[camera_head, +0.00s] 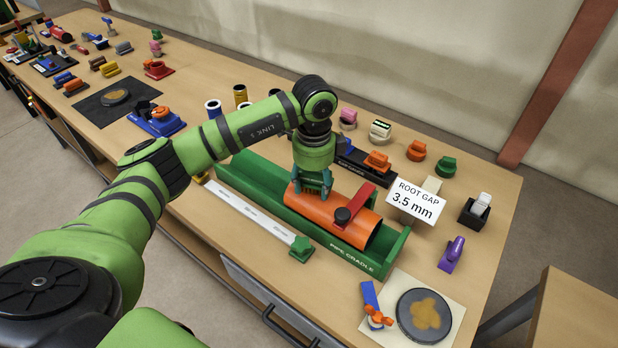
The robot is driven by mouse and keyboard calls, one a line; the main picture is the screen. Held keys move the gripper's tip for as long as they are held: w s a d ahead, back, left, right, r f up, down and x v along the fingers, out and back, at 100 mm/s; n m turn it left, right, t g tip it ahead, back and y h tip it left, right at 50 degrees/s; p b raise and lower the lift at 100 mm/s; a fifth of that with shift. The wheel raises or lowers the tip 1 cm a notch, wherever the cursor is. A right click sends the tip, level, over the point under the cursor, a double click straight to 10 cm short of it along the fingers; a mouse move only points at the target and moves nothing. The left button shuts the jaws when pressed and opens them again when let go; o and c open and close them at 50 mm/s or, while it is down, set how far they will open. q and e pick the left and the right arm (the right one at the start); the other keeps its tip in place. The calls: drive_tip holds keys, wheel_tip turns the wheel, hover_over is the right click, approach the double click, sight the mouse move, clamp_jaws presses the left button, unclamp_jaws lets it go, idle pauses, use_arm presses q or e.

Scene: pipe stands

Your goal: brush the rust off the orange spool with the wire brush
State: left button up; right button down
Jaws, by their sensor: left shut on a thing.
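The orange spool (361,231) lies lengthwise in a long green pipe cradle (239,181). A red bar (358,199) with a black knob (342,216) lies across its top. My left gripper (312,193) points straight down with its teal fingers at the far left part of the spool. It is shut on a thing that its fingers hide. I cannot make out the wire brush anywhere, nor clear rust on the visible side of the spool. I cannot tell if the fingers touch the spool. My right gripper is out of view.
A white card (415,203) reading "ROOT GAP 3.5 mm" stands right of the cradle. A white rail (248,213) runs along its front. A dark disc (410,316) with a rusty patch and a blue clamp (370,296) are at the near right. Small fittings line the back.

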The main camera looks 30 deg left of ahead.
use_arm(q)
drive_tip(key=shift+s+d, duration=0.1)
drive_tip(key=shift+d, duration=0.6)
drive_tip(key=shift+a+f, duration=0.15)
drive_tip(key=shift+a, duration=1.1)
drive_tip(key=shift+w+a+r+p, duration=0.1)
drive_tip(key=shift+w+r+p, duration=0.15)
drive_tip(key=shift+r+p, duration=2.1)
drive_tip(key=shift+r, duration=1.25)
drive_tip(key=shift+f, duration=0.1)
